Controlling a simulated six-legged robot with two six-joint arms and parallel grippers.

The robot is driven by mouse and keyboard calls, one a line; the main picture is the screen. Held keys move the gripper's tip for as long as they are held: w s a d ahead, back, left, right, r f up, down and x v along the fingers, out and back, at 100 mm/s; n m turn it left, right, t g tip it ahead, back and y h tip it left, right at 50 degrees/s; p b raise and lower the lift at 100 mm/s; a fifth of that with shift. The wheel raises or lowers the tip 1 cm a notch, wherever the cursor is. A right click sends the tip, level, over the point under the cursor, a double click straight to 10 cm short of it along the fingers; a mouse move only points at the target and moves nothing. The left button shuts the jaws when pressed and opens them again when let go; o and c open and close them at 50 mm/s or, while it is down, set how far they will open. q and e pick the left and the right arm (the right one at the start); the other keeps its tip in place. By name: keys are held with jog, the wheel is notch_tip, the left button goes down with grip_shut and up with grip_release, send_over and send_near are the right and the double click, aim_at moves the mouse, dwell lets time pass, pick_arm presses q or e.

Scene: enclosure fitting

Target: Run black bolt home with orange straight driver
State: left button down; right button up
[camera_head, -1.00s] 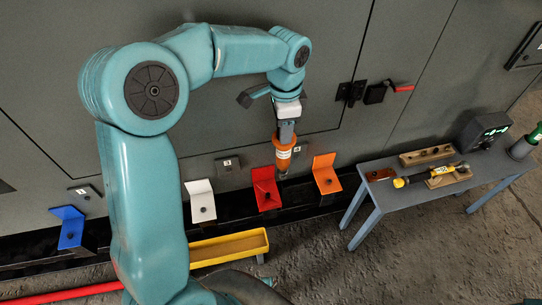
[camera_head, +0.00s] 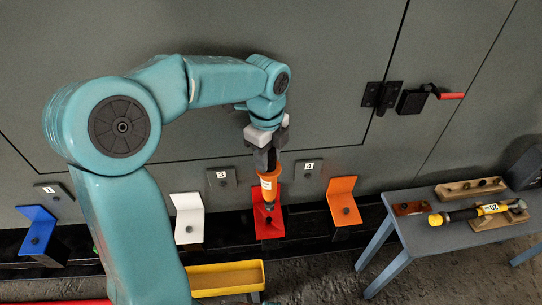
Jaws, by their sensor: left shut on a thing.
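My left gripper (camera_head: 265,160) is shut on the orange straight driver (camera_head: 268,187) and holds it nearly upright, tip down. The driver's dark tip is over the red bracket (camera_head: 272,230), close to a dark bolt there. I cannot tell whether the tip touches that bolt. Dark bolts also show on the blue bracket (camera_head: 36,222), the white bracket (camera_head: 188,206) and the orange bracket (camera_head: 342,190). From here I cannot tell which of these is the black bolt. My right gripper is not in view.
A grey-blue table (camera_head: 440,237) on the right carries a yellow-and-black tool (camera_head: 477,213) and a wooden holder (camera_head: 468,188). A yellow tray (camera_head: 226,279) stands below the brackets. A red-handled latch (camera_head: 430,97) sticks out of the grey enclosure wall.

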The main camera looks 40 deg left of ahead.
aim_at(267, 180)
pick_arm(q)
jog(key=shift+s+f+b, duration=0.2)
jog(key=shift+f+b, duration=0.15)
jog(key=shift+b, duration=0.05)
notch_tip(267, 180, down, 4)
jog(key=b, duration=0.4)
jog(key=shift+w+f, duration=0.1)
jog(key=shift+f, duration=0.1)
jog(key=shift+f+b, duration=0.3)
jog(key=shift+f, duration=0.25)
jog(key=shift+a, duration=0.1)
jog(key=shift+f, duration=0.6)
dwell(1.2)
jog(key=shift+f+p, duration=0.35)
jog(key=shift+f, duration=0.25)
dwell(1.9)
jog(key=shift+f, duration=0.1)
dwell(0.3)
